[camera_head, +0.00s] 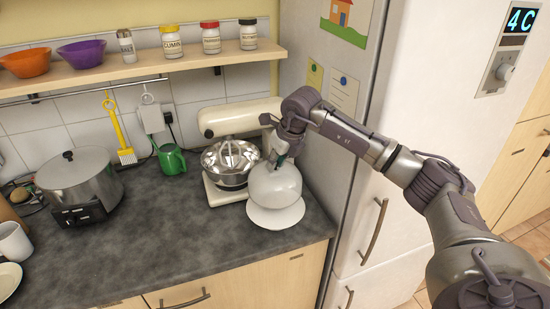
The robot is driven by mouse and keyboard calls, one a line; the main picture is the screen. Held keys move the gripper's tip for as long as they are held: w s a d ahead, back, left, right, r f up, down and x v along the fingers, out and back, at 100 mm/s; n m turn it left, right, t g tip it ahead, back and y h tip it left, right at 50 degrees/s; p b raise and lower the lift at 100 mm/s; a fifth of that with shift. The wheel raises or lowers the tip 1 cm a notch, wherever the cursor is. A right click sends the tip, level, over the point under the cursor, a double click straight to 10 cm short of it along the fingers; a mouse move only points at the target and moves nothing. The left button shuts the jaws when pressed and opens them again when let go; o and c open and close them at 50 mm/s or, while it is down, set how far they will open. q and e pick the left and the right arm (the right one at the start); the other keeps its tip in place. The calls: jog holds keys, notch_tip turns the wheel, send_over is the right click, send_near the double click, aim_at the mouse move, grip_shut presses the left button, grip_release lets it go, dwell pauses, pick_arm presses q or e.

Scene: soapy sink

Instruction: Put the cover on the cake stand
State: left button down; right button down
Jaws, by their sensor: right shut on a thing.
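The cover (275,186) is a pale, see-through dome at the right end of the counter. My right gripper (281,157) is shut on the top of the cover from above. The white cake stand (276,218) shows as a round plate below the cover, its front rim clear of the dome. The cover overlaps the back part of the plate in the picture. I cannot tell whether the two touch. My left gripper is not in view.
A cream stand mixer (240,117) with a steel bowl (230,160) stands close left of the cover. The fridge (330,120) rises close on the right. The front middle counter (170,240) is clear.

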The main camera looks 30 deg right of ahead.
jog(key=shift+d+r+n, duration=0.1)
jog(key=shift+n, duration=0.7)
jog(key=shift+y, duration=0.3)
jog(key=shift+f+b, duration=2.1)
jog(key=shift+f, duration=1.1)
jog(key=shift+f+b, duration=0.1)
jog(key=shift+b, duration=0.25)
jog(key=shift+c, duration=2.2)
grip_release()
